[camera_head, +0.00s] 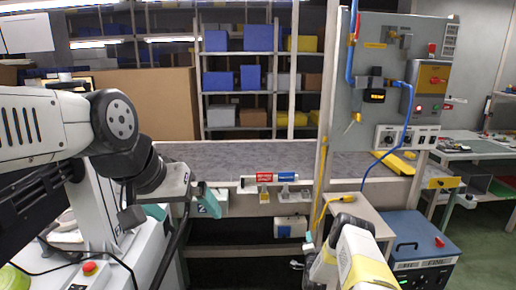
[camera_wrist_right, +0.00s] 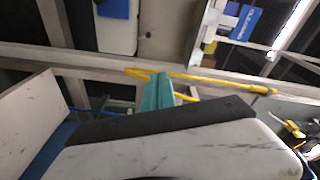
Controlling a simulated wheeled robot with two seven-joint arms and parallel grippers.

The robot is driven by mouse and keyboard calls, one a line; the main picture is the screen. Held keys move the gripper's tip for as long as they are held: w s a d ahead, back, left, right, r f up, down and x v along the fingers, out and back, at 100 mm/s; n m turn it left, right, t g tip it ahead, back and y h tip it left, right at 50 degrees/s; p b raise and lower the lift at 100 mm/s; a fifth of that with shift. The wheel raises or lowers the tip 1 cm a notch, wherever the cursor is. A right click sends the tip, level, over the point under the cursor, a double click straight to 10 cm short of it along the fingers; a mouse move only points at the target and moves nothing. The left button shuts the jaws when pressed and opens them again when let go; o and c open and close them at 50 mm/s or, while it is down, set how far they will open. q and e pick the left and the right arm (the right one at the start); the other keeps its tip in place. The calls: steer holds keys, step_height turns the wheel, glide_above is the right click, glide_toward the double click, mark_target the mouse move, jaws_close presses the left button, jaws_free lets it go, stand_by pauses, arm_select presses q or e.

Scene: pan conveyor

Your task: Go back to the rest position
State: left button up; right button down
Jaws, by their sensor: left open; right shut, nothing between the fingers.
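My left arm comes in from the left in the head view. Its gripper (camera_head: 183,207) has two teal fingertips spread apart with nothing between them, in front of the bench's front edge. My right gripper (camera_head: 309,241) is low, right of centre in the head view, in front of the bench and below its top. Its teal fingers also show in the right wrist view (camera_wrist_right: 158,92), where they are together and hold nothing. Part of the right gripper is hidden behind its own white and yellow arm in the head view.
A control panel (camera_head: 385,85) with blue and yellow cables stands at the right, close to my right arm. A blue box unit (camera_head: 422,245) stands at lower right. Shelves with bins (camera_head: 238,80) are behind.

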steer(key=w+r+n+g+y, duration=0.1)
steer(key=w+r+n, duration=0.35)
steer(key=r, duration=0.75)
steer(key=s+a+r+n+g, duration=0.1)
steer(key=s+r+g, duration=0.1)
steer(key=r, duration=0.8)
steer(key=s+a+r+n+g+y, duration=0.1)
steer(key=s+a+r, duration=0.15)
steer(key=r, duration=0.65)
steer(key=s+a+r+n+g, duration=0.1)
steer(key=s+r+n+g, duration=0.1)
steer(key=r, duration=0.8)
steer(key=s+a+r+n+g+y, duration=0.1)
steer(key=s+r, duration=0.3)
steer(key=s, duration=0.2)
steer(key=s+a+r+n, duration=0.1)
steer(key=s+r, duration=0.2)
steer(key=s, duration=0.3)
steer(key=s+a+r+n+g, duration=0.1)
steer(key=s+n+g, duration=0.1)
steer(key=s, duration=1.5)
steer(key=s+a+n+g+y, duration=0.1)
steer(key=s+a+n+g, duration=0.1)
steer(key=s, duration=1.5)
steer(key=shift+s+r+n+g, duration=0.15)
steer(key=shift+r+n+g, duration=0.2)
steer(key=shift+n+g, duration=0.1)
